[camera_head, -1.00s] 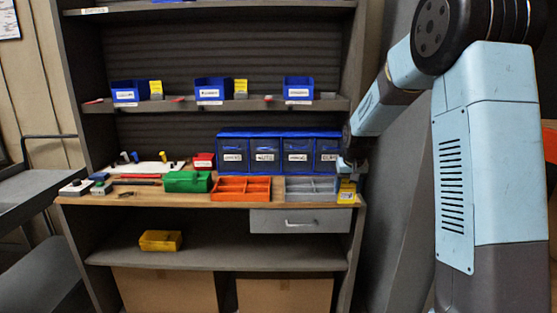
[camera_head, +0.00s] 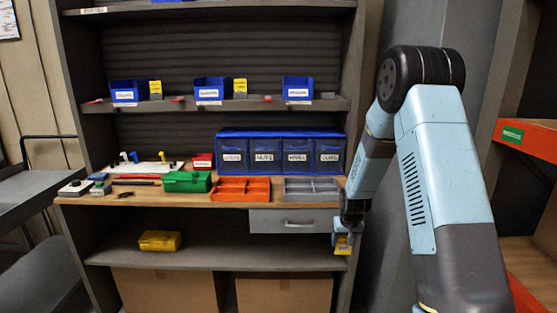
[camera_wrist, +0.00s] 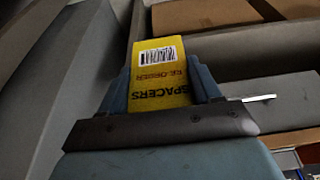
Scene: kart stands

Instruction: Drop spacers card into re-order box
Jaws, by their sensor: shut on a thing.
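The yellow spacers card (camera_wrist: 160,75) reads "SPACERS" and "RE-ORDER" upside down in the wrist view and bears a barcode. My gripper (camera_wrist: 162,92) is shut on it, a finger at each side. In the head view my gripper (camera_head: 344,234) hangs below the worktop level at the unit's right edge, with the card (camera_head: 343,246) beneath it. A yellow box (camera_head: 160,240) sits on the lower shelf, left of my gripper and well apart from it. I cannot read a label on it, so I cannot tell whether it is the re-order box.
The worktop holds blue labelled bins (camera_head: 280,153), a green box (camera_head: 187,182), an orange tray (camera_head: 241,198) and a grey tray (camera_head: 312,197). A grey drawer (camera_head: 275,222) is under it. The lower shelf (camera_head: 250,258) is clear right of the yellow box. Cardboard boxes (camera_head: 285,297) stand below.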

